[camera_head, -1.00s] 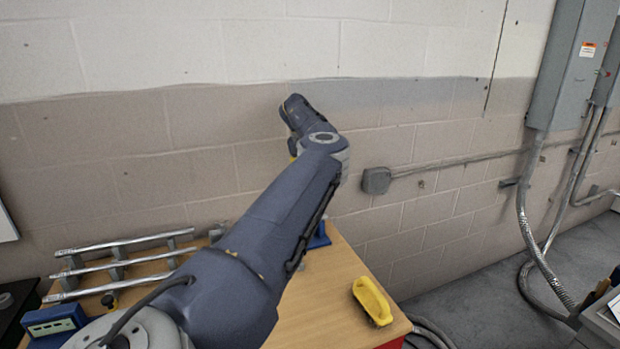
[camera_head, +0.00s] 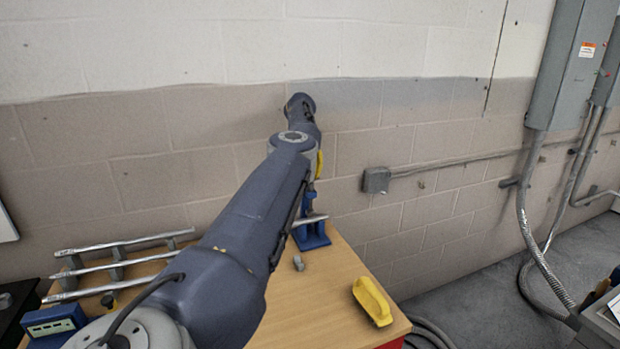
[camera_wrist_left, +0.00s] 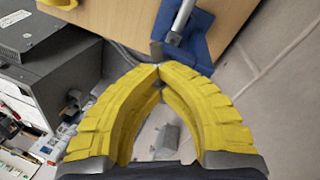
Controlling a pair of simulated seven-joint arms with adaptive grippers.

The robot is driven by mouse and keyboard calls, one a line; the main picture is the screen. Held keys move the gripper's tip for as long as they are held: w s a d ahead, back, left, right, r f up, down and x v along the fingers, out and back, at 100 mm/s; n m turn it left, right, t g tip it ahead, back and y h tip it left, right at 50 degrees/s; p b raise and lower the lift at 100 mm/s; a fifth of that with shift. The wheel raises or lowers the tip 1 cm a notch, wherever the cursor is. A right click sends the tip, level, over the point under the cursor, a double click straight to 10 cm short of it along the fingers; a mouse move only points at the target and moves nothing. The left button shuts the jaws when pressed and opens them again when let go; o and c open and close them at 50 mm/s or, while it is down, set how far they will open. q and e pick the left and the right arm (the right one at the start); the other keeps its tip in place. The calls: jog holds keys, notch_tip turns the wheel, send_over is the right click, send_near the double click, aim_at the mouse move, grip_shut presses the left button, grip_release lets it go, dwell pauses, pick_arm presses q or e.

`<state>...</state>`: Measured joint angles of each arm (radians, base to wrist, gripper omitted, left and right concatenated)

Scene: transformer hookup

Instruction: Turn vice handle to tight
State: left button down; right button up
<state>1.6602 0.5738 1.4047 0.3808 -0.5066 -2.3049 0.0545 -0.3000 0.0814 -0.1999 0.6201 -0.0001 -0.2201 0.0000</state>
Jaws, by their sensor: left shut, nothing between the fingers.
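The blue vice (camera_head: 310,238) stands at the back right edge of the wooden table, with a pale metal bar (camera_head: 312,219) across it. The vice also shows at the top of the left wrist view (camera_wrist_left: 192,48), with a metal rod (camera_wrist_left: 182,18) running up from it. My left gripper is shut and empty, its yellow fingertips (camera_wrist_left: 158,71) meeting just below a small grey part at the vice in that view. Whether they touch it I cannot tell. In the head view only a yellow sliver of the gripper (camera_head: 319,164) shows beside my arm. My right gripper is out of view.
A yellow-handled block (camera_head: 372,300) and a small grey piece (camera_head: 298,263) are on the table. Metal rods (camera_head: 120,265) lie on supports at the left, near a blue meter (camera_head: 53,322). The brick wall is close behind the vice; a grey box (camera_head: 376,180) is mounted on it.

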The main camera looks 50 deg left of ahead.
pick_arm(q)
jog(key=c, duration=2.1)
grip_release()
jog(key=o, duration=0.6)
